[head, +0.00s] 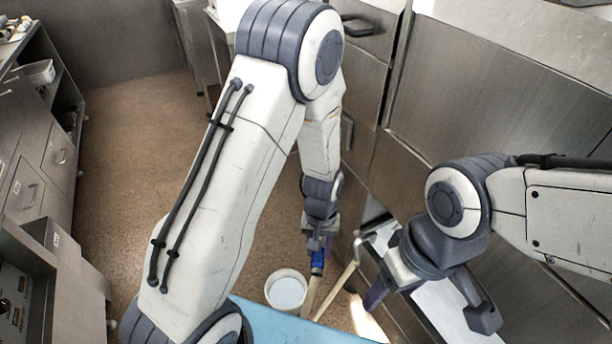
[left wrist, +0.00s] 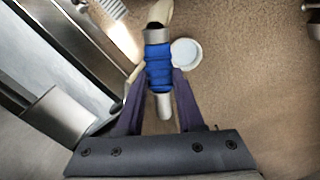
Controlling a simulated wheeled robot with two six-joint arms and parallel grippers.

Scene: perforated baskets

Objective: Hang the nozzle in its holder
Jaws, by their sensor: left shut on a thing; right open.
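The nozzle (left wrist: 158,68) has a blue middle and silver ends, with a beige hose running from its far end. My left gripper (left wrist: 158,78) is shut on the blue part, one purple finger on each side. In the head view the nozzle's blue part (head: 317,262) shows just below my left gripper (head: 318,248), held in the air beside the steel cabinets, with the beige hose hanging below. My right gripper (head: 374,297) is open at lower right, apart from the nozzle, its jaws partly hidden. I cannot pick out the holder with certainty.
A white bucket (head: 285,290) stands on the brown floor left of the hose. A blue surface (head: 285,325) lies at the bottom. A beige hose or stick (head: 338,288) slants up near a grey bent pipe (head: 366,240). Steel cabinets (head: 480,85) line the right; the left floor is clear.

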